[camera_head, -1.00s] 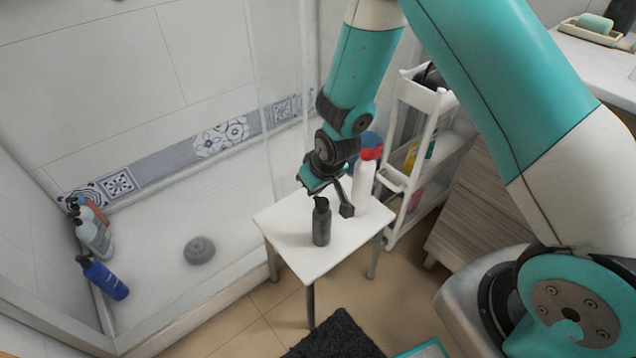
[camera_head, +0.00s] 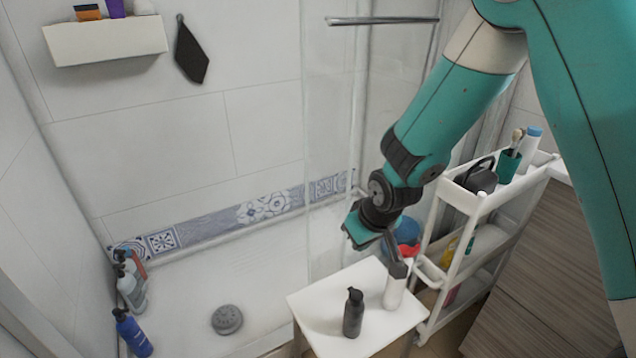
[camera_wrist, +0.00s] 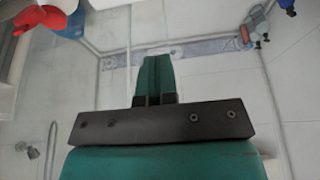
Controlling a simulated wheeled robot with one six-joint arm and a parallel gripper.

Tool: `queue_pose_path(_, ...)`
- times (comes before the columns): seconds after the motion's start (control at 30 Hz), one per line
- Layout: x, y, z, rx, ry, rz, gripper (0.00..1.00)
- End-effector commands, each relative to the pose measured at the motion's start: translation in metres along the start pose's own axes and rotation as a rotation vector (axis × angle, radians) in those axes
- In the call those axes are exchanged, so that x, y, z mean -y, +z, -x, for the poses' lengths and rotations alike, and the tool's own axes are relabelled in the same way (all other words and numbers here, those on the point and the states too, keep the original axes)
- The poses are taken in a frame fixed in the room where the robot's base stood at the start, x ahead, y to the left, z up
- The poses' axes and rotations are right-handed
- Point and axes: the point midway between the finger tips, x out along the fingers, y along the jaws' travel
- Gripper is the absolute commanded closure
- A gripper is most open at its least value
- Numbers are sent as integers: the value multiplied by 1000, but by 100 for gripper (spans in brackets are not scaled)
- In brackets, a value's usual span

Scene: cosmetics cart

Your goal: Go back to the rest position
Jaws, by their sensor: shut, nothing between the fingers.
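A dark pump bottle (camera_head: 353,314) stands upright on the table, apart from the gripper.
A white cart (camera_head: 470,205) stands right of the table, holding a dark bag, a brush cup and bottles. Several bottles, including a blue one (camera_head: 131,333), stand at the left shower edge. A wall shelf (camera_head: 105,42) hangs at upper left. The shower floor is mostly clear.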

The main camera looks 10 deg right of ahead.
Motion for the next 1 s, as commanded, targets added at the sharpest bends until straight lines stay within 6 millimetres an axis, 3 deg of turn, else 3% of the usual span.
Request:
queue_pose_path(0.13,12,-1,24,5,-35,0,100)
queue_pose_path(0.27,40,6,81,32,-124,12,100)
queue_pose_path(0.4,74,34,149,84,-233,60,100)
queue_pose_path(0.5,91,56,185,115,-286,101,100)
queue_pose_path(0.7,112,101,237,167,-352,189,100)
queue_pose_path(0.83,116,130,265,197,-377,248,100)
queue_pose_path(1.0,115,109,308,200,-376,240,100)
